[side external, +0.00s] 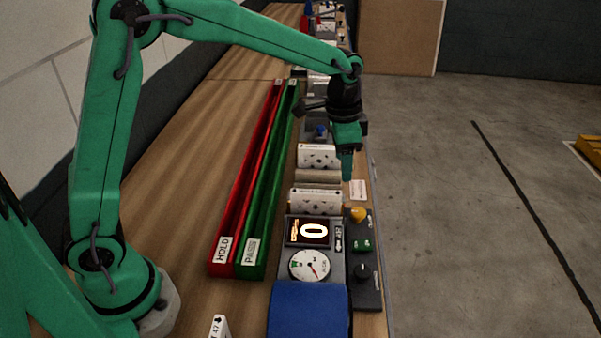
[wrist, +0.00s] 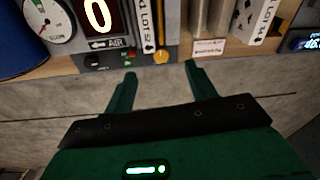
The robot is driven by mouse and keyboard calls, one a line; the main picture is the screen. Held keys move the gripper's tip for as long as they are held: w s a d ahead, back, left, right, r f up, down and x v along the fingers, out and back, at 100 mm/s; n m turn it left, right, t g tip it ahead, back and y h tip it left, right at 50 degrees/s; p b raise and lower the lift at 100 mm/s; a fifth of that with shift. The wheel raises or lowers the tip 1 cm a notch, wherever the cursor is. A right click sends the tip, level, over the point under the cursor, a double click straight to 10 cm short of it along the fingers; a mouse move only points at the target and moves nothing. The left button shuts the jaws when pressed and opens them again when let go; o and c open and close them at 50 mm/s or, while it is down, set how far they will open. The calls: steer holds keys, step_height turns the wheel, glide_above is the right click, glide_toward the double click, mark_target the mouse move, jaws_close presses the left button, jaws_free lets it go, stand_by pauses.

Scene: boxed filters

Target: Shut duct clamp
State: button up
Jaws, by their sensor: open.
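My gripper (side external: 347,174) hangs over the front edge of the bench, beside the filter boxes. In the wrist view its two green fingers (wrist: 160,74) are spread apart with nothing between them. A yellow knob or lever (side external: 357,214) sits on the dark control strip (side external: 366,288); in the wrist view the yellow knob (wrist: 163,57) lies just beyond the gap between the fingertips, apart from them. No part is clearly labelled as the duct clamp, so I cannot tell which it is or its state.
White filter boxes (side external: 316,201) stand beside tan rolls (side external: 318,177). A display reading 0 (side external: 308,232), a dial gauge (side external: 309,265) and a blue housing (side external: 308,312) are nearer. Red (side external: 231,225) and green (side external: 260,225) trays run along the bench.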

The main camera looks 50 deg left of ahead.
steer(key=m+g, duration=0.1)
steer(key=m, duration=0.1)
glide_above(358, 211)
step_height(358, 211, down, 6)
steer(key=shift+d+f, duration=0.1)
steer(key=shift+f, duration=0.15)
steer(key=shift+f, duration=3.85)
steer(key=shift+c, duration=0.5)
steer(key=c, duration=0.9)
